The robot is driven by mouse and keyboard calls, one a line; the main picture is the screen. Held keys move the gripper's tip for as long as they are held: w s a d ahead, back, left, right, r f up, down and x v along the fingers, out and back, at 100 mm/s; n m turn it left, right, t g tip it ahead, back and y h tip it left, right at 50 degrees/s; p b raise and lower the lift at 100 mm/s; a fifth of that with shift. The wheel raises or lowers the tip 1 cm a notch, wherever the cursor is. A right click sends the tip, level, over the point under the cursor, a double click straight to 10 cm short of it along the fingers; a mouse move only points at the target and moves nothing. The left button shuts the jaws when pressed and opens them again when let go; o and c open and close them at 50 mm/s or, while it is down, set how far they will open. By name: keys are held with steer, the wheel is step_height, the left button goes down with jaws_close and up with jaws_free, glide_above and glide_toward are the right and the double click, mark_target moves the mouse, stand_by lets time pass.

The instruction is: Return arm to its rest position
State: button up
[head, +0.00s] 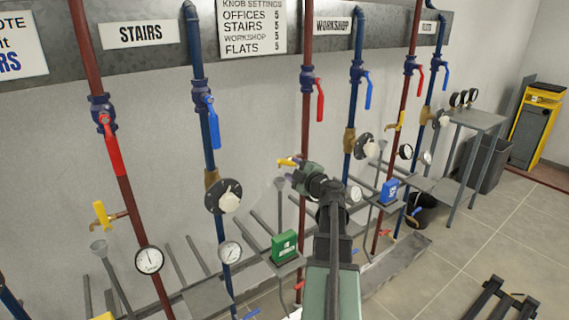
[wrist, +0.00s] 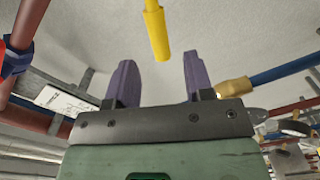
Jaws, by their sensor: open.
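My gripper (head: 291,175) is at the end of my arm, in the middle of the head view, in front of the red pipe of the middle pair. A yellow tap handle (head: 287,161) shows right beside its fingertips. In the wrist view, the two purple fingers of my gripper (wrist: 158,68) stand apart with nothing held between them. The yellow handle (wrist: 156,32) hangs just past the fingertips, above the gap; I cannot tell if it touches a finger. My forearm hides part of the pipes and shelf behind it.
Red pipe (head: 119,190) and blue pipe (head: 213,150) run down the wall with valves and gauges. A green box (head: 284,247) and a blue box (head: 389,191) stand low by the pipes. A grey table (head: 475,120) and yellow cabinet (head: 537,125) are at right.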

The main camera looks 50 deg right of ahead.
steer(key=s, duration=0.3)
steer(key=shift+s+a, duration=0.1)
steer(key=shift+a, duration=0.2)
